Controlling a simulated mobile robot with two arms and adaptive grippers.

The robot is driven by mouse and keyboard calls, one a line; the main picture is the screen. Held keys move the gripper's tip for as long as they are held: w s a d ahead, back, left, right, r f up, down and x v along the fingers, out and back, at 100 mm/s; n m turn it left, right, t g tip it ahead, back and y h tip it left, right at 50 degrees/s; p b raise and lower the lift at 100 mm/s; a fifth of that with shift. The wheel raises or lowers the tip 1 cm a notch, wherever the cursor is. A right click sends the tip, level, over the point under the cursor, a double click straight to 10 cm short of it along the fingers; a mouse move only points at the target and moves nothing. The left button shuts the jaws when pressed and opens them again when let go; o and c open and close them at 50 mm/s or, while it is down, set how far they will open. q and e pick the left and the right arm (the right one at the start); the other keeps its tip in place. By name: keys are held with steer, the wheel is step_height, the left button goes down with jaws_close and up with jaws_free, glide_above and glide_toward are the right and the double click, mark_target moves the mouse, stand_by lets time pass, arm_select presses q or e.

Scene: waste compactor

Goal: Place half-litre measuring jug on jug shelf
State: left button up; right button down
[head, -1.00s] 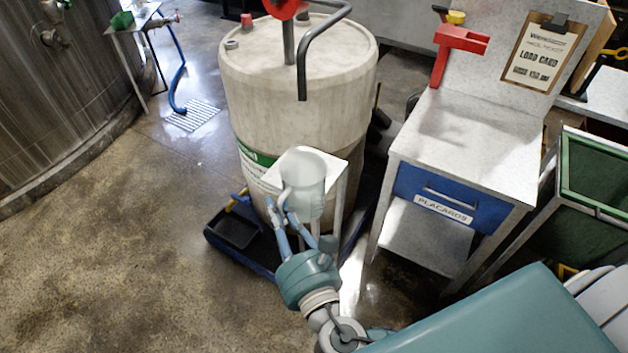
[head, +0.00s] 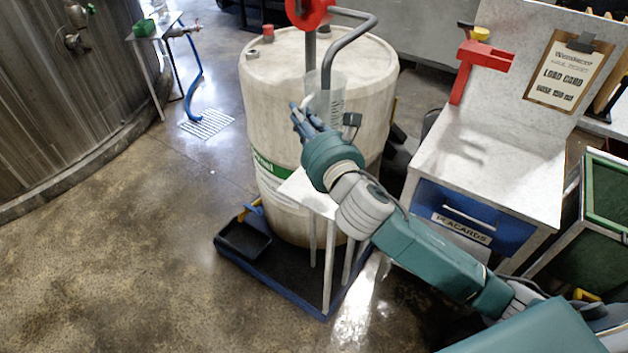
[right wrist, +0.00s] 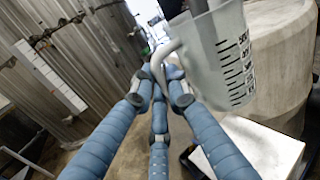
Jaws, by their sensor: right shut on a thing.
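The half-litre measuring jug (head: 334,98) is translucent with dark graduation marks, which show clearly in the right wrist view (right wrist: 222,62). My right gripper (head: 304,114) is shut on the jug's handle; its blue fingers meet there in the right wrist view (right wrist: 160,80). The jug is raised in front of the drum, roughly upright, and part of it is hidden by my gripper. A small white stand (head: 300,190) with a bare top is below, partly behind my arm. No label shows which surface is the jug shelf. My left gripper is out of view.
A big pale drum (head: 275,100) with a red-wheeled bent pipe (head: 352,45) stands close behind the jug. A blue-edged tray (head: 243,243) lies at its foot. A placards cabinet (head: 465,150) is at right. A small table (head: 150,30) is far left. Left floor is clear.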

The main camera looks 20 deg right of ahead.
step_height(320, 180, down, 19)
steer(key=b, duration=0.5)
steer(key=shift+f, duration=0.15)
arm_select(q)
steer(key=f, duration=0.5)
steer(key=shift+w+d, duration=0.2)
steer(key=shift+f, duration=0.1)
arm_select(e)
steer(key=c, duration=2.2)
jaws_free()
steer(key=shift+f, duration=0.1)
steer(key=o, duration=0.5)
